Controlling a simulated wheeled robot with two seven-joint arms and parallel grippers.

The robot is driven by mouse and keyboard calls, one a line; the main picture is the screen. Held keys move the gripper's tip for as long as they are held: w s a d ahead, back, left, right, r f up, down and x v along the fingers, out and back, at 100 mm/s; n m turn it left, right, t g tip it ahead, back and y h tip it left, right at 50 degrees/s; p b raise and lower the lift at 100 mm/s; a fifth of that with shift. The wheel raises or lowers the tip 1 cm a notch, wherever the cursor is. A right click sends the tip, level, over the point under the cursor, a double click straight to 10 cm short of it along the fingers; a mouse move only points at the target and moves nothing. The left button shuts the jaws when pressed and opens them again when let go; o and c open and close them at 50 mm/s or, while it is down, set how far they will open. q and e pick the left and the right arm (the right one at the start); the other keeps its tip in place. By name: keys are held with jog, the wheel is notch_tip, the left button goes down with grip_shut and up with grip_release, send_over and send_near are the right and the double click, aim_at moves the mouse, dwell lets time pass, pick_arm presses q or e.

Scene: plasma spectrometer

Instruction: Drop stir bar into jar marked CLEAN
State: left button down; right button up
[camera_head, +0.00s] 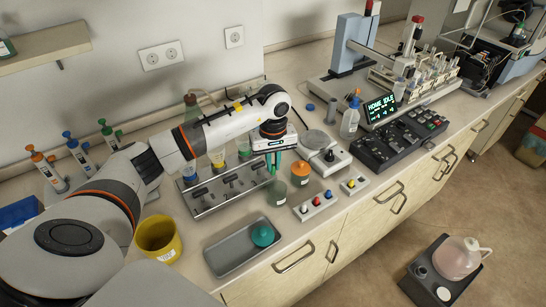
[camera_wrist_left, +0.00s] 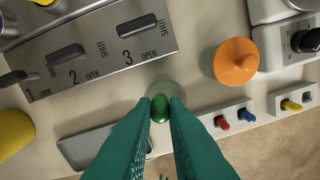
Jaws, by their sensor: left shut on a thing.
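My left gripper (camera_head: 272,169) has green fingers pointing down and is shut on the stir bar. In the left wrist view the stir bar (camera_wrist_left: 160,108) is a small green rounded piece between the fingertips (camera_wrist_left: 162,101). A clear jar (camera_head: 277,194) with a pale label stands on the bench just below the fingertips. Its round mouth (camera_wrist_left: 163,88) shows behind the stir bar, partly hidden by the fingers. The label's writing is too small to read. I cannot tell the exact height of the bar above the rim. My right gripper is not in view.
An orange-lidded jar (camera_head: 301,169) stands close to the right. A metal valve panel (camera_head: 222,192) lies to the left. Button boxes (camera_head: 318,208), a yellow cup (camera_head: 158,237) and a hotplate (camera_head: 327,159) are nearby.

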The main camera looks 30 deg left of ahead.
aim_at(273, 165)
pick_arm(q)
jog(key=c, duration=1.4)
grip_release()
jog(key=shift+o, duration=0.2)
notch_tip(273, 165, up, 12)
jog(key=b, duration=0.2)
jog(key=shift+b, duration=0.4)
jog(key=shift+f, duration=0.1)
